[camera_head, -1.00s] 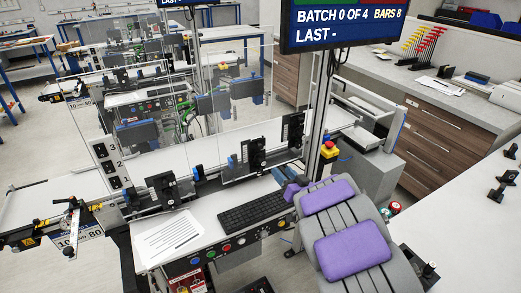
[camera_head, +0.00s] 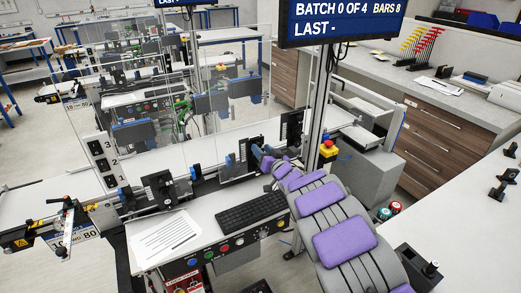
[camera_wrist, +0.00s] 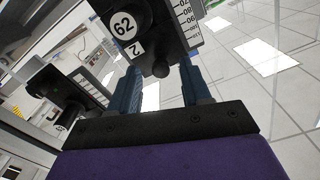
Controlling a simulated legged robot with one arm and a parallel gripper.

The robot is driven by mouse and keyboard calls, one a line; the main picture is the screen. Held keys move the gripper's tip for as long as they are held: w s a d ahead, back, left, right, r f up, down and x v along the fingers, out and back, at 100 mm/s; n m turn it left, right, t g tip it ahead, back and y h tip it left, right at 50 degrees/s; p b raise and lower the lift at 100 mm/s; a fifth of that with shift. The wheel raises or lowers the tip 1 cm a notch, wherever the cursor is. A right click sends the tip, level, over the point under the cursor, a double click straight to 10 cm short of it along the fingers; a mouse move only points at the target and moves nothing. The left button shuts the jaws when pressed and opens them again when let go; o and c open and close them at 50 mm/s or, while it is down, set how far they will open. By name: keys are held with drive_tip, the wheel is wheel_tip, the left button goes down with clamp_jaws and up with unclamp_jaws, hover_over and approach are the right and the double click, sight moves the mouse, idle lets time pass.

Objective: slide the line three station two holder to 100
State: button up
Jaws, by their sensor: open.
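In the wrist view, a black holder (camera_wrist: 165,12) shows at the top, with a round plate reading 62, a small plate marked 2 and a white number scale. Its dark rounded lower end shows between the blue fingers of my gripper (camera_wrist: 163,85). The gripper is open; contact with the holder cannot be told. In the head view, my gripper (camera_head: 262,158) is at the line's rail, close to a black holder (camera_head: 248,150). Another black holder (camera_head: 291,128) stands to its right, and one more holder (camera_head: 160,190) to its left.
A second holder (camera_wrist: 62,92) with a scale is at left in the wrist view. Clear upright panels stand behind the rail. A keyboard (camera_head: 250,215), a paper sheet (camera_head: 165,240) and a row of buttons lie in front. The screen post (camera_head: 320,120) rises to the right.

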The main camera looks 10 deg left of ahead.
drive_tip(key=shift+x, duration=0.95)
drive_tip(key=shift+r, duration=0.1)
clamp_jaws()
